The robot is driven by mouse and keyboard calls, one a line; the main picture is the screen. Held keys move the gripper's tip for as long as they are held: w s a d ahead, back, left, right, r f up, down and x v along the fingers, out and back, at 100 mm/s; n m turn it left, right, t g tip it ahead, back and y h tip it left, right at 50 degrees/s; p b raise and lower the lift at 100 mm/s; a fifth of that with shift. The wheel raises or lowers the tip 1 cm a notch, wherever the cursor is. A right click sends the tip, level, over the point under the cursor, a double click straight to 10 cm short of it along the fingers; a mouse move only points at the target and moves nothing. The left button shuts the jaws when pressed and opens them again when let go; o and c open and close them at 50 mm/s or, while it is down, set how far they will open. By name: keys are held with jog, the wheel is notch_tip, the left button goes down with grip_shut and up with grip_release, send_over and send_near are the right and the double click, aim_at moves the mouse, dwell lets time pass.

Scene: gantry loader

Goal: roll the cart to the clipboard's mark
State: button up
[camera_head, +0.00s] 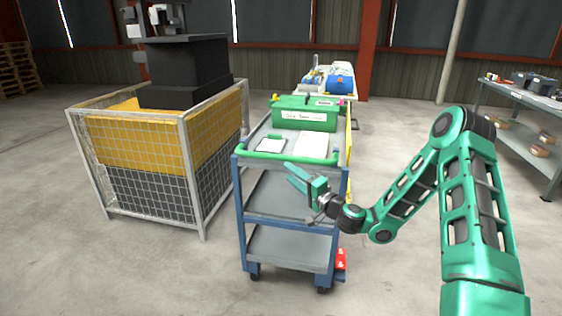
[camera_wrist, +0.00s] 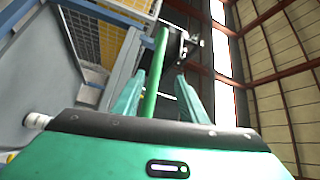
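The blue cart (camera_head: 286,218) with grey shelves stands upright in the middle of the head view, on castors. Its green push handle (camera_head: 285,158) runs along the near top edge. On its top are a green case (camera_head: 306,115) with a white label, a small white sheet with a dark edge (camera_head: 271,145), and a larger pale sheet (camera_head: 311,144). I cannot tell which is the clipboard, and no floor mark is readable. My gripper (camera_head: 289,174) is open just in front of the handle. In the wrist view, the green bar (camera_wrist: 155,78) appears between its spread fingers, not gripped.
A mesh cage (camera_head: 184,154) with yellow panels and a dark machine stands close left of the cart. Behind is another loaded table (camera_head: 325,80). A workbench (camera_head: 520,97) is at the right. A red-and-white item (camera_head: 341,259) is by the cart's right foot. Floor right of the cart is open.

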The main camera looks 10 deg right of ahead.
aim_at(282, 158)
jog(key=w+m, duration=0.1)
jog(key=w, duration=0.2)
jog(key=w+a+h, duration=0.1)
jog(key=w, duration=0.3)
jog(key=w+r+m+t, duration=0.1)
jog(key=w, duration=0.3)
jog(key=shift+w+a+m+h, duration=0.1)
jog(key=shift+a+m+h, duration=0.2)
jog(key=shift+h, duration=0.1)
jog(key=shift+f, duration=0.1)
grip_shut()
